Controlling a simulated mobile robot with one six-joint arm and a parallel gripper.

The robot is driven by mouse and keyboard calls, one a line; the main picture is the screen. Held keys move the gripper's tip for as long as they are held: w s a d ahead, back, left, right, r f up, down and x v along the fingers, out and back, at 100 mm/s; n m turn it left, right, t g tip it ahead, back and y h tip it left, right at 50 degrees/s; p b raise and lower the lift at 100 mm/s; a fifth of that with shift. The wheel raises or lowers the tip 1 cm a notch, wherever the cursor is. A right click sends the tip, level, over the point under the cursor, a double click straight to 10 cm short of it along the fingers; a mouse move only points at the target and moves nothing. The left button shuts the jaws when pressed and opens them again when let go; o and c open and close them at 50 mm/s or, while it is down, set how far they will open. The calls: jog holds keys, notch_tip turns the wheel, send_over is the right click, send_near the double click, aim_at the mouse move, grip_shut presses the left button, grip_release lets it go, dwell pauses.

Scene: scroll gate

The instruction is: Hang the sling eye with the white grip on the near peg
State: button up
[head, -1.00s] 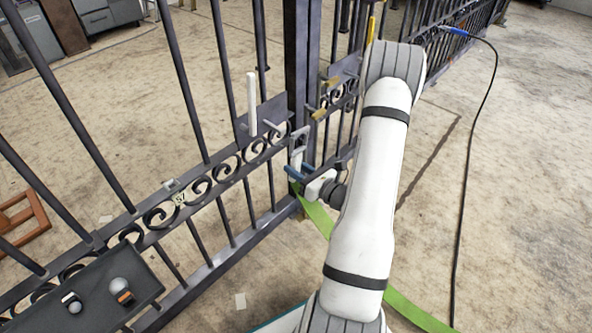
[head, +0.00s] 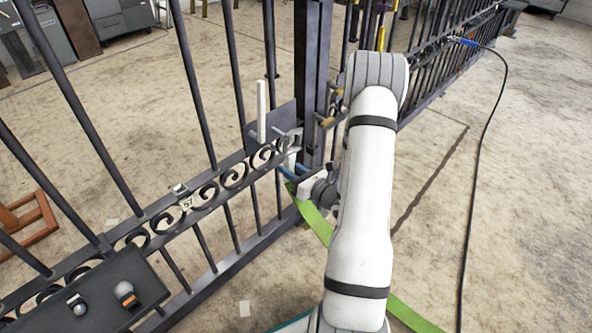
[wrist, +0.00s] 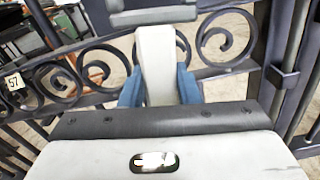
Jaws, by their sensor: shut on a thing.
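My gripper (head: 289,172), with blue fingers, is shut on the white grip, close to the gate beside its dark post. The wrist view shows the pale grip (wrist: 157,65) upright between the blue fingers (wrist: 160,88). A grey piece (wrist: 152,14) crosses above it; I cannot tell whether this is the sling eye. A green strap (head: 314,222) hangs below my gripper and passes behind my arm. A grey peg (head: 287,132) sticks out from the gate's plate just above my gripper. The grip's upper end overlaps that area, and I cannot tell whether they touch.
The dark gate (head: 200,198) has scrollwork and a white upright bar (head: 261,110). Brass-coloured pieces (head: 327,122) project by the post. A dark tray (head: 98,290) with small items is at lower left. A black cable (head: 478,150) hangs at right over open floor.

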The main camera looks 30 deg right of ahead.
jog(key=shift+f+b+x, duration=0.15)
jog(key=shift+f+x, duration=0.05)
jog(key=shift+x, duration=1)
jog(key=shift+f+b+x, duration=0.15)
jog(key=shift+f+x, duration=0.05)
jog(key=shift+x, duration=1)
jog(key=shift+w+f, duration=0.15)
jog(key=shift+f, duration=0.05)
jog(key=o, duration=1.4)
